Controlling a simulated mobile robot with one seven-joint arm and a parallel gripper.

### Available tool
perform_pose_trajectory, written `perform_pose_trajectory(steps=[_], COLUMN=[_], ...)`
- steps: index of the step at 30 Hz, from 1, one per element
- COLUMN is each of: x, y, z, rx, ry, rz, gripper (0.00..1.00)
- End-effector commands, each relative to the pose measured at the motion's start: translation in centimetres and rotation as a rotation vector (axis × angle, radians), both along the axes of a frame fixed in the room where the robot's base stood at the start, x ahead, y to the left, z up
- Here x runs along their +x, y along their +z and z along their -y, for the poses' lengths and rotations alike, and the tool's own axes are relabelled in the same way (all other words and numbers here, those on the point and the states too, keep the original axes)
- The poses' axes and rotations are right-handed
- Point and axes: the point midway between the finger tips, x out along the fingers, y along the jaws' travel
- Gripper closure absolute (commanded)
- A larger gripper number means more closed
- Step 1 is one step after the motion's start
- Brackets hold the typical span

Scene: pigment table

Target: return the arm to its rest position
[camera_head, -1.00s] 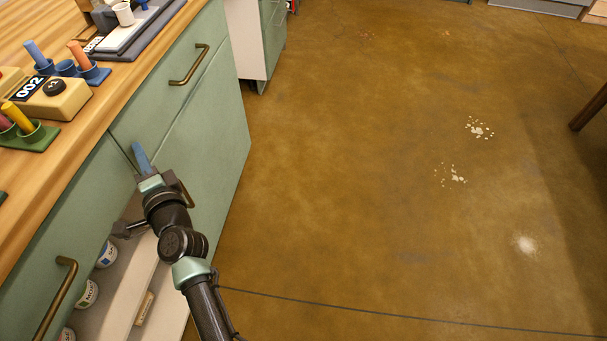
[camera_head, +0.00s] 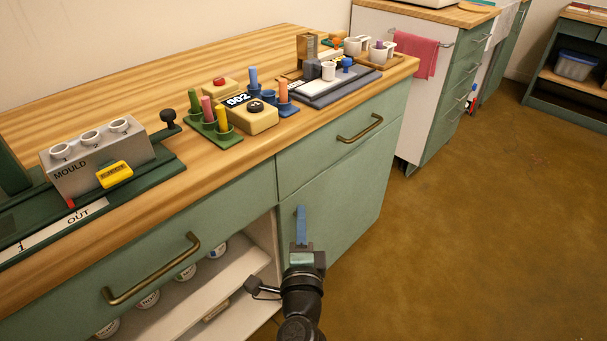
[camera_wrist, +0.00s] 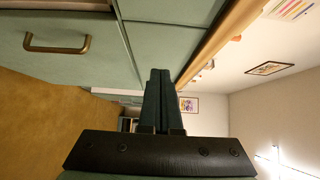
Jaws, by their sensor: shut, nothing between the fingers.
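My gripper (camera_head: 301,226) is in front of the green cabinet, below the wooden worktop's front edge, with its blue fingers pointing up in the head view. In the wrist view the fingers of my gripper (camera_wrist: 159,95) lie together, with nothing visible between them. My arm rises from the bottom of the head view, beside the open shelf space. The rest of my arm is out of view.
The worktop (camera_head: 140,85) carries a grey mould block (camera_head: 85,165), a control box (camera_head: 247,117) and coloured pegs in holders. Brass handles (camera_head: 150,272) stick out from the drawers. An open shelf (camera_head: 225,285) holds several jars. Brown floor (camera_head: 480,240) is clear at the right.

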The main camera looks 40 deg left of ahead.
Motion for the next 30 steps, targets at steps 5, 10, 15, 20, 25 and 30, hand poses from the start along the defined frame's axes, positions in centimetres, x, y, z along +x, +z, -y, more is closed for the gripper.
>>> perform_pose_trajectory(steps=[5, 10, 15, 20, 25, 30], x=[-1.6, -2.2, -2.3, -1.7, 1.4, 4.0], y=[-0.1, 0.0, 0.0, 1.1, 8.8, 20.6], z=[1.6, 2.2, 2.3, 2.5, 4.6, 9.5], rx=[0.0, -0.001, -0.001, -0.014, -0.138, -0.382], ry=[-0.002, -0.003, -0.002, -0.008, -0.065, -0.225], rz=[-0.001, 0.001, 0.001, 0.035, 0.277, 0.634], gripper=[1.0, 1.0, 1.0, 1.0, 1.0, 1.0])
